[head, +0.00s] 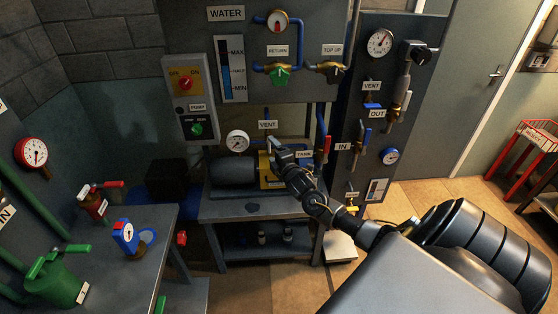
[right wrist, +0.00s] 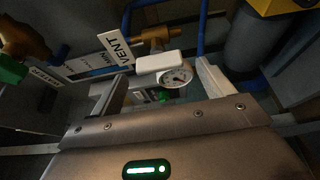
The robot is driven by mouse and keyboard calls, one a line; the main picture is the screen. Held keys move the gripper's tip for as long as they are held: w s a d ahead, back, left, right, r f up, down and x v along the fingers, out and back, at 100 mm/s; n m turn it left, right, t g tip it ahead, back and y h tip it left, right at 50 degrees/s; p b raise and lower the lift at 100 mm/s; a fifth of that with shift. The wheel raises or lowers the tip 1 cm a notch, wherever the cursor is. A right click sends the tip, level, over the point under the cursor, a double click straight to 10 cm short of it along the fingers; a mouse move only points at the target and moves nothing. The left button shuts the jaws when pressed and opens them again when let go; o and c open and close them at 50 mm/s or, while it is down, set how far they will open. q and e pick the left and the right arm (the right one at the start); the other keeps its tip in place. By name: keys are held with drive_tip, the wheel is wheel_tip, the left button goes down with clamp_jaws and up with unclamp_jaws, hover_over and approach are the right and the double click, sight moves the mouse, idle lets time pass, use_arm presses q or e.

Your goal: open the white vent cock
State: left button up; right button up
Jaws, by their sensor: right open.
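The white vent cock shows in the right wrist view as a white lever handle (right wrist: 160,62) on a brass body (right wrist: 152,36), beside a VENT label (right wrist: 117,48). The lever lies crosswise, between my fingers in the picture; I cannot tell whether either finger touches it. In the head view the VENT label (head: 267,125) stands above the pump, and my right gripper (head: 275,147) is just below it, hiding most of the cock. My right gripper (right wrist: 162,74) is open in the wrist view. My left gripper is not in view.
A round gauge (head: 237,141) is left of the cock, above the dark motor (head: 233,172) on the bench (head: 212,212). Blue pipes (head: 321,125) rise close by. A panel with another VENT label (head: 371,86) stands right.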

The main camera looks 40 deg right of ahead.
drive_tip(key=b+v, duration=0.1)
drive_tip(key=v, duration=0.5)
idle(0.5)
